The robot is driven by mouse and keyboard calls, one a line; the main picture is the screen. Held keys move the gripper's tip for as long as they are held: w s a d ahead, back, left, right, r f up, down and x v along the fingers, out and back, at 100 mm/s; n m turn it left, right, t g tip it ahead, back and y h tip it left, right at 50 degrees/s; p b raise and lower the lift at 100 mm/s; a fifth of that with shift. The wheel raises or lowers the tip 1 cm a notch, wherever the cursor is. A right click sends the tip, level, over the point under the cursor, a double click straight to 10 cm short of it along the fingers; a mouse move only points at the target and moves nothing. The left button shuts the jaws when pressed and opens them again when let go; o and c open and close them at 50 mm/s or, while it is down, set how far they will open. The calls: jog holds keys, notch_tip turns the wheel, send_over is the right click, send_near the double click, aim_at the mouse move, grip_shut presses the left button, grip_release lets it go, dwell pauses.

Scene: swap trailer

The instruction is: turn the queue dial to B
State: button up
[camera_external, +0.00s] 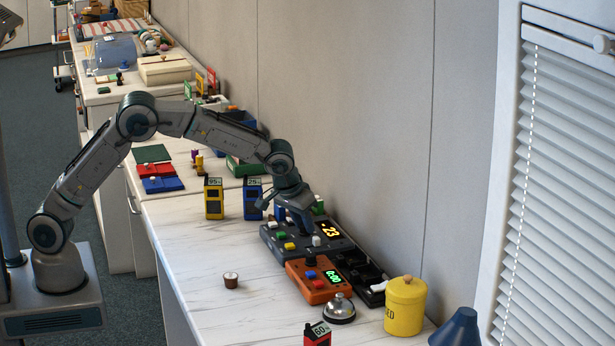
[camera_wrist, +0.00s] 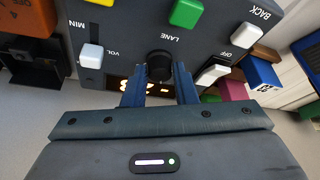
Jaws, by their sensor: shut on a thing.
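The dark grey console (camera_external: 276,238) lies on the white counter against the wall, with coloured buttons and a lit display (camera_external: 329,231) that seems to read 23. My gripper (camera_external: 304,231) points down onto it. In the wrist view, a round black dial (camera_wrist: 160,66) stands between my two blue fingertips, which close on its sides. The word LANE is printed near it; no marking for B is readable, and the dial's pointer is not clear. The display digits behind the fingers are partly hidden.
Beside the console are an orange box (camera_external: 304,284) with a green display, a black tray (camera_external: 374,299), a bell (camera_external: 339,309) and a yellow canister (camera_external: 405,309). Yellow (camera_external: 214,199) and blue (camera_external: 252,198) handsets stand farther back. The counter's left front is mostly clear.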

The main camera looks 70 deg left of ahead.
jog(key=shift+a+m+h, duration=0.15)
jog(key=shift+m+h, duration=0.75)
jog(key=shift+m, duration=1.4)
jog(key=o, duration=1)
jog(key=shift+r, duration=0.1)
jog(key=v, duration=1.3)
jog(key=shift+s+r+p, duration=0.25)
jog(key=shift+s+p, duration=0.05)
jog(key=shift+p, duration=0.1)
